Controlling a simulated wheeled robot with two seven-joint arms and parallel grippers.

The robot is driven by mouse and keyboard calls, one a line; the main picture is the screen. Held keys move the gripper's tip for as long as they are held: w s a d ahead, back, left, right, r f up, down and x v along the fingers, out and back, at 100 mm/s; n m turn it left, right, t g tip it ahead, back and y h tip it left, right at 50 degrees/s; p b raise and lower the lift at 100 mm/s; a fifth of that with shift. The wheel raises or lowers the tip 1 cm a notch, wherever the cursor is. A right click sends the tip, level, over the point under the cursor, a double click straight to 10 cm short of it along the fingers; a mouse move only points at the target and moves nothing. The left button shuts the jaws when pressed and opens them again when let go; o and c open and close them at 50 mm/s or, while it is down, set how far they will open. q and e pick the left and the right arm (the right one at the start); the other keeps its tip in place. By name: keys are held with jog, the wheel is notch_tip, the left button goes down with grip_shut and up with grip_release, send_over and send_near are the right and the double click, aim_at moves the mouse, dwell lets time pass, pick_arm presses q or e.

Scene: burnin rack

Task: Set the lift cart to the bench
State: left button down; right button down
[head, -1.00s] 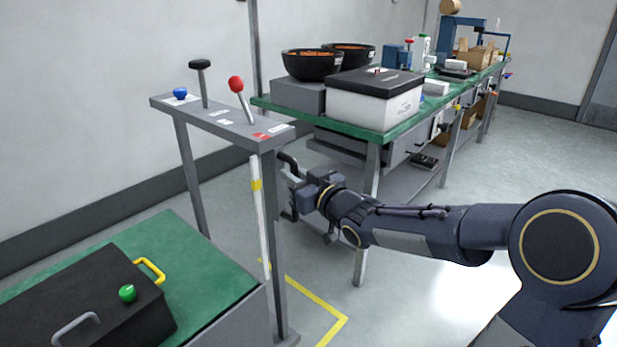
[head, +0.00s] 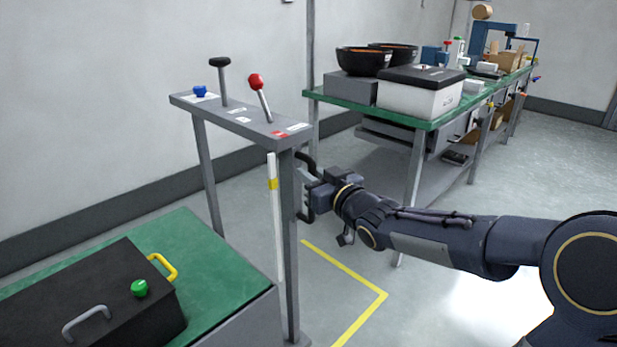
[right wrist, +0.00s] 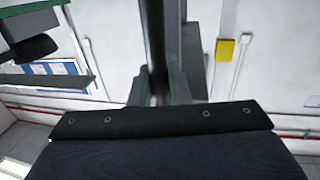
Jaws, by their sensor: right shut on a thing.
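The lift cart has a green deck (head: 225,262) at the lower left in the head view. Its grey control stand (head: 240,118) carries a red-knobbed lever (head: 258,88), a black-knobbed lever (head: 222,80) and a blue knob (head: 200,91). My right gripper (head: 308,188) is shut on the dark upright handle (head: 307,160) beside the stand's right post; the bar (right wrist: 152,40) also shows between its fingers in the right wrist view. The green-topped bench (head: 400,116) stands beyond the cart to the right, with floor between them. My left gripper is out of view.
A black box (head: 95,295) with grey and yellow handles and a green knob lies on the deck. A yellow floor line (head: 350,272) turns a corner right of the cart. The bench holds dark bowls (head: 362,60), a white box (head: 420,98) and other gear. Open floor lies right of the bench.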

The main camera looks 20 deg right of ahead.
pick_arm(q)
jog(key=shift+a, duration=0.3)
pick_arm(e)
jog(key=shift+s+a, duration=0.1)
jog(key=shift+a, duration=0.3)
jog(key=c, duration=1.4)
grip_release()
jog(key=shift+s, duration=0.15)
jog(key=shift+c, duration=0.2)
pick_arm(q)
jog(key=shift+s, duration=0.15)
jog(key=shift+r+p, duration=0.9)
pick_arm(e)
jog(key=s+d, duration=0.1)
jog(key=s, duration=0.6)
jog(key=shift+s+d, duration=0.25)
jog(key=shift+s, duration=0.05)
